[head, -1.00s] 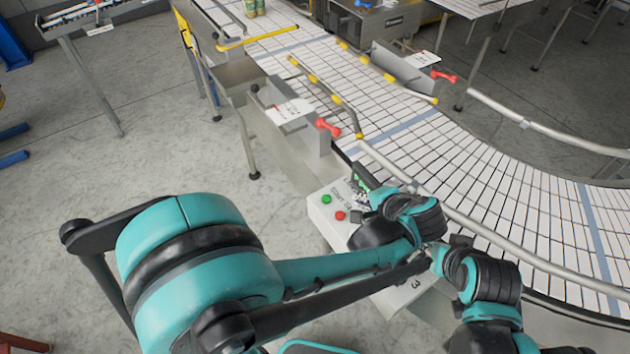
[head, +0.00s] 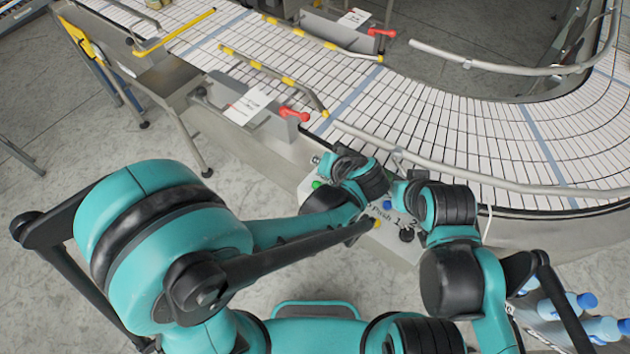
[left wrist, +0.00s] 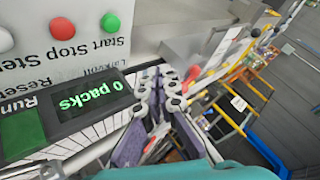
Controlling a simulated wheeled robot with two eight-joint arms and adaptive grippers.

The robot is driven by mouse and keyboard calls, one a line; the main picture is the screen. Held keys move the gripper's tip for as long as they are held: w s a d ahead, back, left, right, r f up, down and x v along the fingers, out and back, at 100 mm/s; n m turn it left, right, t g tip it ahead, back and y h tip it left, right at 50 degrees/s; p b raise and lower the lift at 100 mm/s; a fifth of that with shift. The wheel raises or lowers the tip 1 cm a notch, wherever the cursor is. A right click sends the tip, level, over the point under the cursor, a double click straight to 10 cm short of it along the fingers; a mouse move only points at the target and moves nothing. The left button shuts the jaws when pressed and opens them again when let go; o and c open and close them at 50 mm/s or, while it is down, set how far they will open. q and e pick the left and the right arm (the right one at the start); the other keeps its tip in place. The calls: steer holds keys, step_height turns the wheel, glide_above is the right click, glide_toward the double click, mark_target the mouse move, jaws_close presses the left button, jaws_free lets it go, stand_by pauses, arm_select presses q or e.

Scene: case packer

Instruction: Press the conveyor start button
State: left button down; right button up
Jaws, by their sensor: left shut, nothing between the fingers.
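The green button (head: 317,184), beside the Start/Stop lettering, shows at the left end of the control panel (head: 391,245). In the left wrist view, the green button (left wrist: 111,22) is at the top, with a red button (left wrist: 61,27) beside it. My left gripper (left wrist: 158,82) is shut and empty, over the panel beside the lit "0 packs" display (left wrist: 92,104) and apart from the green button in the picture. In the head view my left wrist hides its fingertips and much of the panel. My right gripper (head: 400,189) is over the panel's right part; its fingers are unclear.
The white-slatted conveyor (head: 440,135) curves behind the panel, edged by a metal rail (head: 450,174). A red-handled clamp (head: 294,114) stands left of it. A blue button (head: 387,205), a yellow button (head: 376,222) and a black knob (head: 406,235) are on the panel.

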arm_select(q)
steer(key=b, duration=0.7)
glide_toward(318, 177)
steer(key=a, duration=0.1)
steer(key=w+a, duration=0.2)
steer(key=shift+w+a+f, duration=0.2)
steer(key=shift+a+f, duration=0.1)
steer(key=shift+d+f, duration=0.1)
steer(key=shift+f, duration=0.3)
stand_by(0.3)
steer(key=shift+f+b, duration=0.35)
steer(key=shift+b, duration=0.25)
